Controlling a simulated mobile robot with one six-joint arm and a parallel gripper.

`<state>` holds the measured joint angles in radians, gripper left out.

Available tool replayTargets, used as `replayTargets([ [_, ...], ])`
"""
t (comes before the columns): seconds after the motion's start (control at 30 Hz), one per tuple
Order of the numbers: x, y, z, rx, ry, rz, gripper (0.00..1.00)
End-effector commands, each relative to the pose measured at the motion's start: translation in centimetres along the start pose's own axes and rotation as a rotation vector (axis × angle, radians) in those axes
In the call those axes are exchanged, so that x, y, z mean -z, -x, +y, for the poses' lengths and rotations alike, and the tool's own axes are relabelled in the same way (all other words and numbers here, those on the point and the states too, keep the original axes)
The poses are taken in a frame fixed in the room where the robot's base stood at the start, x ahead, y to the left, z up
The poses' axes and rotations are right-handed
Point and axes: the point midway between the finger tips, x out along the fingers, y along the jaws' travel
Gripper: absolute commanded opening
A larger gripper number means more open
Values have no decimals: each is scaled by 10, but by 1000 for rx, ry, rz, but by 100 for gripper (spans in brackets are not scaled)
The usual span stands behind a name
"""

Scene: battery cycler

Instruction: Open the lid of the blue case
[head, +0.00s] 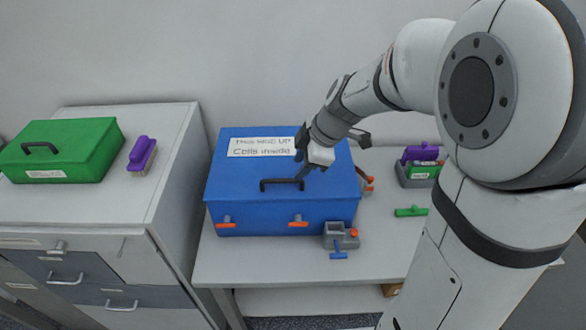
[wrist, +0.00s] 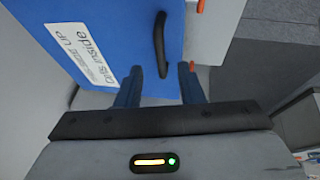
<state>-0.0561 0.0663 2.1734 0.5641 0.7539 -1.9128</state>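The blue case (head: 240,185) stands on the white table with its lid down. A white label reading "THIS SIDE UP Cells inside" (head: 262,146) and a black handle (head: 282,184) are on the lid's top. Two orange latches (head: 298,220) show on the front. In the wrist view the case (wrist: 120,15) fills the upper middle, with the handle (wrist: 160,45) ahead of the fingers. My gripper (head: 302,165) is over the lid, behind the handle. In the wrist view my gripper (wrist: 160,75) is open, with nothing between its fingers. I cannot tell whether a finger touches the lid.
A grey block with a blue lever (head: 338,238) stands close to the case's front right corner. A green piece (head: 411,211) and a grey holder (head: 415,175) lie to the right. A green case (head: 75,150) and purple brush (head: 143,150) are on the left cabinet.

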Motion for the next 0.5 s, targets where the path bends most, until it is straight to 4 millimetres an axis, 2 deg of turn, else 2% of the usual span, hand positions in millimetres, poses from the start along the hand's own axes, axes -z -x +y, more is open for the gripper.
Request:
replayTargets([
  [0.2,0,-35,-1,4,-2,-1,34],
  [0.33,0,-48,-1,2,-1,-1,34],
  [0.5,-1,-53,-1,1,-3,-2,34],
])
